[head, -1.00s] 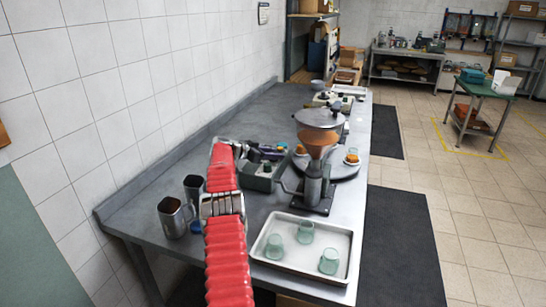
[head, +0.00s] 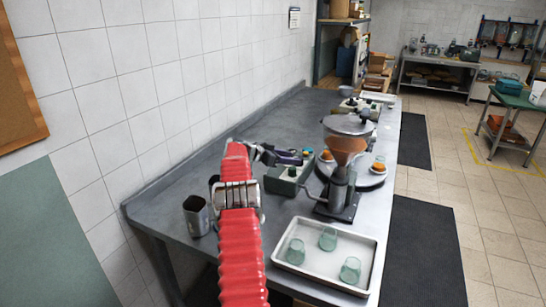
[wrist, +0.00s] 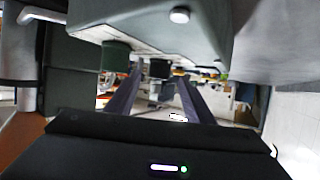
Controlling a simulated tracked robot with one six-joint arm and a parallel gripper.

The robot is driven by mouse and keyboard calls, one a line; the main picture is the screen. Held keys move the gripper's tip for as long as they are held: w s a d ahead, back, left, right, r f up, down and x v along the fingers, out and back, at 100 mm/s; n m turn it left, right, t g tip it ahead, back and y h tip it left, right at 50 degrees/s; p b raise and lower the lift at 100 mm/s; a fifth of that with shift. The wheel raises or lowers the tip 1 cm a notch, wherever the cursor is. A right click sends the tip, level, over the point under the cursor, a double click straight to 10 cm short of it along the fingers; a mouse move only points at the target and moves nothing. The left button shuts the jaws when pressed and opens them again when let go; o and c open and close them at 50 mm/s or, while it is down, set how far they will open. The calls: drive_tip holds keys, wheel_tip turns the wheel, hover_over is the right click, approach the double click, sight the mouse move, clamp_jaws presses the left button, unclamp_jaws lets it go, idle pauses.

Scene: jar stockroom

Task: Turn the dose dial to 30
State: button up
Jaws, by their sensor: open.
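A grey-green box (head: 283,186) stands on the steel bench, left of the grinder, with small knobs on it. In the wrist view the box (wrist: 150,22) looks upside down and close, with a dark green knob (wrist: 115,56), a black knob (wrist: 159,68) and a pale round button (wrist: 180,14). I cannot tell which knob is the dose dial, and no numbers are readable. My gripper (wrist: 158,80) is open, its two dark fingers spread on either side of the black knob in the picture; contact cannot be told. My red arm hides part of the bench.
A grinder with a brown hopper (head: 346,147) stands just right of the box. A white tray (head: 290,264) with several glass jars is in front. A metal jug (head: 197,215) is at the left. Bare bench lies behind the box.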

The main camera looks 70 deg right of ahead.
drive_tip(key=v, duration=0.8)
drive_tip(key=shift+w+a+r, duration=0.2)
drive_tip(key=shift+a, duration=0.1)
